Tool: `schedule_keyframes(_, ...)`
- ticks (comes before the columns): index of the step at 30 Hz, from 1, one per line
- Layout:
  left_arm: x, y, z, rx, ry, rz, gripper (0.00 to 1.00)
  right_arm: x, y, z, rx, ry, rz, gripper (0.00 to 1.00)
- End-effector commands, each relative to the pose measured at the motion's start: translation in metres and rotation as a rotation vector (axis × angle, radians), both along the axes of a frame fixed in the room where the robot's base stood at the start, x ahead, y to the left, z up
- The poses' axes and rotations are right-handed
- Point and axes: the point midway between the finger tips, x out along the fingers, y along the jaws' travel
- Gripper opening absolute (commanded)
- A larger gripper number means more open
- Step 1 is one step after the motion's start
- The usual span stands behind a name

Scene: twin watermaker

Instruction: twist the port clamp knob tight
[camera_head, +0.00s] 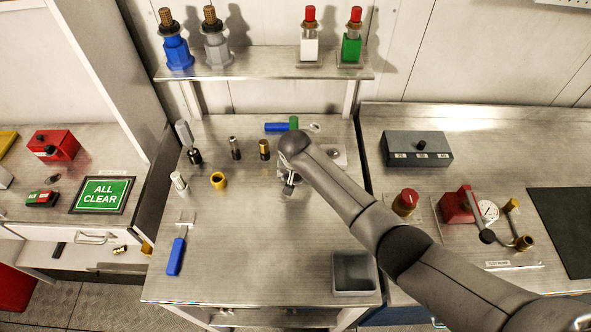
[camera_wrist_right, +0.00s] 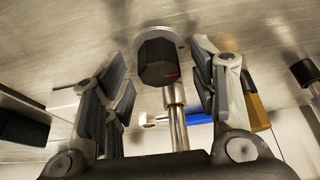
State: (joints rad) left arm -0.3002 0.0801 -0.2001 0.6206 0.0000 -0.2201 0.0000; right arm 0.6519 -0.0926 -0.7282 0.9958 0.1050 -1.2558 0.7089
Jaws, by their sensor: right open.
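A black faceted knob (camera_wrist_right: 158,60) with a small red mark shows in the right wrist view, on a round metal base against the steel surface. I take it to be the port clamp knob. My right gripper (camera_wrist_right: 160,75) is open, with one finger on each side of the knob and visible gaps between. A metal rod (camera_wrist_right: 177,118) shows below the knob in that view. In the head view my right gripper (camera_head: 289,180) is over the middle bench, mostly hidden under my arm, and I cannot make out the knob there. My left gripper is not in view.
On the middle bench (camera_head: 220,270) stand several small fittings, a yellow ring (camera_head: 218,180), a blue-handled tool (camera_head: 177,252) and a grey bin (camera_head: 353,272). The bench's front middle is clear.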

Motion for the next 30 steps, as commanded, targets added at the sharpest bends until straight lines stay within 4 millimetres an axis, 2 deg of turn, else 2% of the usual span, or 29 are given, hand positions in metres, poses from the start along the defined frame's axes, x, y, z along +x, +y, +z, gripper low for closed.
schedule_keyframes(7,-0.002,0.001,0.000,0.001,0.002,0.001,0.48,-0.001,0.000,0.001,0.000,0.000,0.001,0.54)
schedule_keyframes(11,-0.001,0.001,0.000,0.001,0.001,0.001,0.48,-0.004,0.001,0.009,0.001,-0.001,0.001,0.54)
schedule_keyframes(17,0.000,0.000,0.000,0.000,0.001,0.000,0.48,-0.013,0.001,0.031,0.001,-0.003,0.002,0.54)
schedule_keyframes(30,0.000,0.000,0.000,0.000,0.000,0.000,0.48,-0.038,0.001,0.093,0.002,-0.002,0.001,0.54)
